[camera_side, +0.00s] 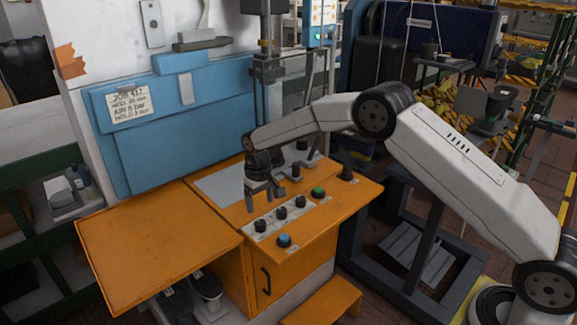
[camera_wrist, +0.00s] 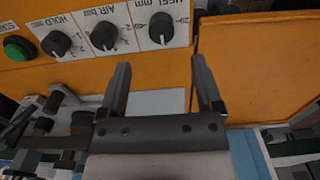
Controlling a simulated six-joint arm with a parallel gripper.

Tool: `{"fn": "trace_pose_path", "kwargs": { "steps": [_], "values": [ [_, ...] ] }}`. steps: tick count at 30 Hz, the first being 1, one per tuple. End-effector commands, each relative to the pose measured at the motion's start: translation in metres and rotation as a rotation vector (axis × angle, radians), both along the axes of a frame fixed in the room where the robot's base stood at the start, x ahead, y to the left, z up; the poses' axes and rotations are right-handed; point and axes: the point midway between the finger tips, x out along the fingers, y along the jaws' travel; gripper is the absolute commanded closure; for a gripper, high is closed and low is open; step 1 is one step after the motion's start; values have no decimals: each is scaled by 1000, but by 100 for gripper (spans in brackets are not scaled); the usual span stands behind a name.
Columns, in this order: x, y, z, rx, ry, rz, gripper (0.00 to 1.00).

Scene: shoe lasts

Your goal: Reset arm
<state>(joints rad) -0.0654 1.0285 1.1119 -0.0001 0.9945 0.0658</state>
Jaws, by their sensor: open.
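My gripper (camera_side: 265,192) hangs over the orange machine's work surface in the side view, behind the row of black knobs. In the wrist view my gripper (camera_wrist: 165,85) is open, with two dark fingers apart and nothing between them. Beyond the fingertips is a panel with black knobs labelled HOLD (camera_wrist: 56,43), AIR bar (camera_wrist: 104,36) and HEEL mm (camera_wrist: 162,28). The fingers appear clear of the knobs. A green button (camera_wrist: 17,48) is at the left. In the side view the green button (camera_side: 318,191) and a blue-topped knob (camera_side: 284,240) also show.
A flat orange shelf (camera_side: 150,245) extends left of the panel. A blue panel (camera_side: 175,130) with a handwritten note (camera_side: 128,100) stands behind. Dark metal clamp parts (camera_side: 303,158) stand close right of my gripper. Dark shoes or lasts (camera_side: 205,285) sit below the shelf.

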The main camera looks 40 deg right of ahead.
Motion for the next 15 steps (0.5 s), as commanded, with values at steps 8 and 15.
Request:
{"fn": "trace_pose_path", "kwargs": {
  "steps": [8, 15],
  "values": [
    [-26, -7, 23, 2, -30, 0, 16],
    [-64, -14, 45, 3, -67, 0, 16]
  ]
}}
